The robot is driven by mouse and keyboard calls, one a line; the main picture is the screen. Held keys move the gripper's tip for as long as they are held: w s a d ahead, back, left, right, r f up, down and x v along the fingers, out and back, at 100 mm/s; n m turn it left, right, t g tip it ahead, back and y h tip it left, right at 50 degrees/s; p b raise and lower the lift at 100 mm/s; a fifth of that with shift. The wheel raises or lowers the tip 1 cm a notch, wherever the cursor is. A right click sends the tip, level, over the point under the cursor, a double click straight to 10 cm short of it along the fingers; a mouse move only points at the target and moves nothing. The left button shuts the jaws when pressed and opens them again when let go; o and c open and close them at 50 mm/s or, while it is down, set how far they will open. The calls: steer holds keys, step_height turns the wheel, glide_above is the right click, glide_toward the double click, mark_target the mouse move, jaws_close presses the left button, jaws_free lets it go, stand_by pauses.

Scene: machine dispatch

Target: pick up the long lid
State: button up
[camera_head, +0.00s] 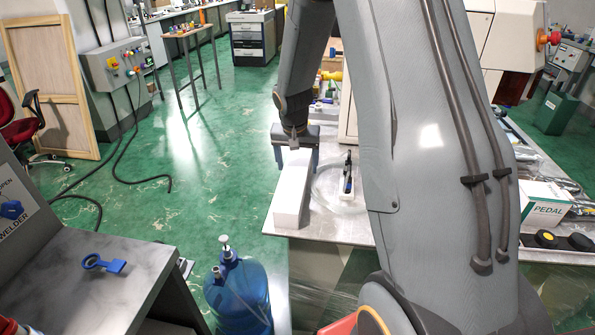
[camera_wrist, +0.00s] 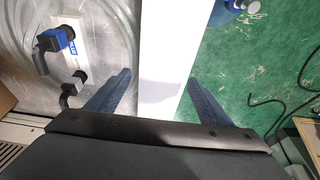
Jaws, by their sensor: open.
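The long lid (camera_head: 291,190) is a long white piece lying along the left edge of the metal table, its near end close to the front corner. My gripper (camera_head: 296,158) is over its far part, pointing down, with one finger on each side. In the wrist view the lid (camera_wrist: 166,40) runs up the picture between the two open fingers of my gripper (camera_wrist: 158,80). A small gap shows beside the fingers, and the jaws are not closed on it. My arm hides part of the table.
A white block with a blue-and-black fitting (camera_wrist: 58,40) and a clear hose lie right of the lid in the head view (camera_head: 348,178). A blue water jug (camera_head: 238,295) stands on the floor below. A PEDAL box (camera_head: 545,204) is at right.

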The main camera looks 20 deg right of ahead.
steer(key=shift+f, duration=0.2)
steer(key=c, duration=1.1)
steer(key=shift+r, duration=0.1)
